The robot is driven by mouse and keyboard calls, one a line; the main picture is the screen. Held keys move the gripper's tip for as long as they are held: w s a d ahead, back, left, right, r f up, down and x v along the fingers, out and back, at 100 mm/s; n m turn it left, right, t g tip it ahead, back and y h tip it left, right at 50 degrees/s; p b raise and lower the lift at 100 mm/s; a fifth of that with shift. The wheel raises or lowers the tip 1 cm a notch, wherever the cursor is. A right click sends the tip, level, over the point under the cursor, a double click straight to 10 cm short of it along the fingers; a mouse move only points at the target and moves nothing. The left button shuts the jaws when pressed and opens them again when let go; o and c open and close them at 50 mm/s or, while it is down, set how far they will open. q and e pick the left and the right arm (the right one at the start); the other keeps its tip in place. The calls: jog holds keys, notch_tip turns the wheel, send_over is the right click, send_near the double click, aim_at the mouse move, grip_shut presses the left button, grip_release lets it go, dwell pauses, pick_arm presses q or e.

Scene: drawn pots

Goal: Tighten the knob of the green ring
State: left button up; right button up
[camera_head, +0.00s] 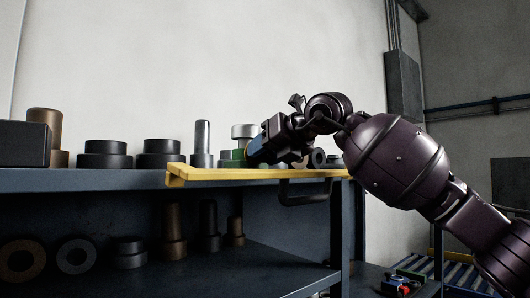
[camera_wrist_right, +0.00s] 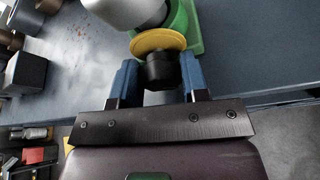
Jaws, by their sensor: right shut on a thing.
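The green ring (camera_wrist_right: 181,22) shows at the top of the right wrist view, around a silver cylinder (camera_wrist_right: 118,10). Its knob (camera_wrist_right: 161,70) is black, with a yellow disc (camera_wrist_right: 158,41) between it and the ring. My right gripper (camera_wrist_right: 160,78) has its blue fingers on either side of the black knob and is shut on it. In the head view the green ring (camera_head: 233,158) is partly hidden behind my right gripper (camera_head: 256,148), which reaches in from the right. My left gripper is not in view.
A yellow board (camera_head: 220,175) lies along the shelf's front edge, with a dark handle (camera_head: 303,198) below. Dark stepped parts (camera_head: 105,154), a steel pin (camera_head: 201,140) and a bronze part (camera_head: 45,130) stand to the left. More parts sit on the lower shelf (camera_head: 250,266).

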jog(key=o, duration=0.9)
jog(key=shift+d, duration=0.1)
jog(key=b+v, duration=0.1)
jog(key=v, duration=0.9)
jog(key=shift+s+d+r, duration=0.2)
jog(key=shift+s, duration=0.1)
